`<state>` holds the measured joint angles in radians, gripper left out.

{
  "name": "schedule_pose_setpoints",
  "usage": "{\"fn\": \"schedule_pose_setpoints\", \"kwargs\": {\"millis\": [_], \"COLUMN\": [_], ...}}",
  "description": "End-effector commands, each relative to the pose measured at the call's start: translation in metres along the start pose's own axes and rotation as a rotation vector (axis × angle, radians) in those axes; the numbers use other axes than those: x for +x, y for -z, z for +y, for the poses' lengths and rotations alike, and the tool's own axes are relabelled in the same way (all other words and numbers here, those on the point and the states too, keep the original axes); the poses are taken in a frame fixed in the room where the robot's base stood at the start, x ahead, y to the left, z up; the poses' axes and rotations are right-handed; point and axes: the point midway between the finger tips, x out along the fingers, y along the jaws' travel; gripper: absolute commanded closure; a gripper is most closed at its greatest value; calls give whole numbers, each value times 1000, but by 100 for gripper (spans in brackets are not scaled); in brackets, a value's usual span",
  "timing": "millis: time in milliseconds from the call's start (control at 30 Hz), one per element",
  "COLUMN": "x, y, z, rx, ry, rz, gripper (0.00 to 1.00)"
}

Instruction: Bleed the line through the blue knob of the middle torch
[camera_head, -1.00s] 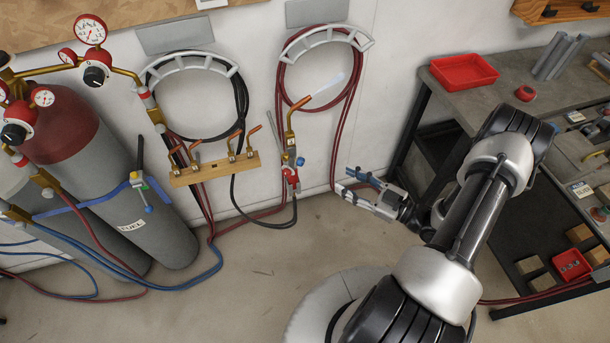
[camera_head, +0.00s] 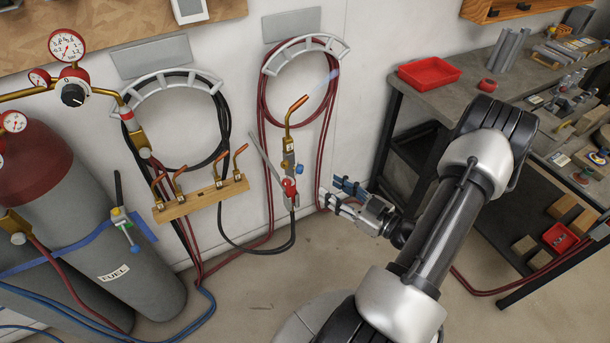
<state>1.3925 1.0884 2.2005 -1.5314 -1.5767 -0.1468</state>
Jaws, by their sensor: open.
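A torch (camera_head: 287,135) with a copper tip hangs upright on the wall, in front of a loop of red hose. Its small blue knob (camera_head: 299,169) sits on the right side of its lower body, just above a red knob (camera_head: 290,187). A second, slimmer torch-like tool (camera_head: 125,232) with a blue knob (camera_head: 134,249) is on the fuel cylinder at left. I cannot tell from this view alone which counts as the middle one. My gripper (camera_head: 331,194) is open and empty, its fingers pointing left, a little right of and below the hanging torch's blue knob, apart from it.
A wooden rack (camera_head: 202,200) with several copper tips is left of the torch. Black hose (camera_head: 262,251) hangs below. The grey fuel cylinder (camera_head: 150,295) stands at left, the workbench (camera_head: 430,110) at right.

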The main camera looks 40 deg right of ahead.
Motion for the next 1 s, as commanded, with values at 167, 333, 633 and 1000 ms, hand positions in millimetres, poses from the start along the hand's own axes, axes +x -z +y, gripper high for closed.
{"fn": "schedule_pose_setpoints", "kwargs": {"millis": [167, 333, 633, 1000], "x": [41, 73, 98, 99], "y": [-2, -1, 0, 0], "z": [-2, -2, 0, 0], "rx": [-2, -2, -1, 0], "ry": [7, 6, 0, 0], "rz": [0, 1, 0, 0], "gripper": [58, 58, 58, 65]}}
